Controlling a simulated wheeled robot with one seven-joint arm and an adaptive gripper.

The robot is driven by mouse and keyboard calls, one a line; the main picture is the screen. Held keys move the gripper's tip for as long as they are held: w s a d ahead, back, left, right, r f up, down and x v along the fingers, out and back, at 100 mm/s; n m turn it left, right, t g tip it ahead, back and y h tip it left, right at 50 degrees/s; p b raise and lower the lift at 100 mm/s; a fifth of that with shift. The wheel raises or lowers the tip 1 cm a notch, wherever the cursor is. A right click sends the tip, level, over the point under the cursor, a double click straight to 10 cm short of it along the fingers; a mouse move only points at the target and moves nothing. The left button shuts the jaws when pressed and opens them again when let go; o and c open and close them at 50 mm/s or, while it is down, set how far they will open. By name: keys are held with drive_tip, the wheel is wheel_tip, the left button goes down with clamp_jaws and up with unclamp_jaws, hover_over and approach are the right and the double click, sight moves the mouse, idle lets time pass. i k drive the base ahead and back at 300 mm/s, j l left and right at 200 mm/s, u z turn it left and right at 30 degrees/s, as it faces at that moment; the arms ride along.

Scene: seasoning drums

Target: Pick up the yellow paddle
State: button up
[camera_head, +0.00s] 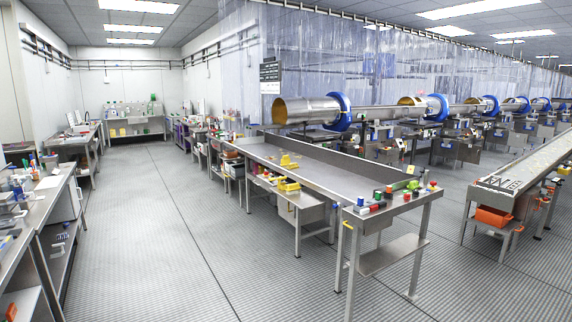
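I cannot make out a yellow paddle for certain. A yellow object (289,185) sits at the front side of the long steel table (320,181). Small yellowish pieces (288,161) lie on that table's top, too small to identify. My gripper is not in view.
The near end table (388,211) holds several red, green and black items (372,206). Steel drums with blue rings (306,110) stand behind. Steel shelving (40,213) lines the left edge. A conveyor (540,166) with an orange bin (492,216) is at right. The central floor (165,220) is clear.

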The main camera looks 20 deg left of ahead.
sight(285, 160)
drive_tip(key=i+j+u, duration=0.6)
drive_tip(key=i, duration=0.2)
drive_tip(key=i+j+u, duration=0.15)
drive_tip(key=i+u, duration=0.5)
drive_tip(key=i, duration=4.25)
drive_tip(key=i+z, duration=0.2)
drive_tip(key=i, duration=0.2)
drive_tip(key=i+j+z, duration=0.15)
drive_tip(key=i, duration=0.3)
drive_tip(key=i+j+z, duration=0.2)
drive_tip(key=i, duration=0.2)
drive_tip(key=i+j+z, duration=0.2)
drive_tip(key=i, duration=0.2)
drive_tip(key=i+z, duration=0.25)
drive_tip(key=i, duration=0.2)
drive_tip(key=i+z, duration=0.3)
drive_tip(key=i, duration=0.15)
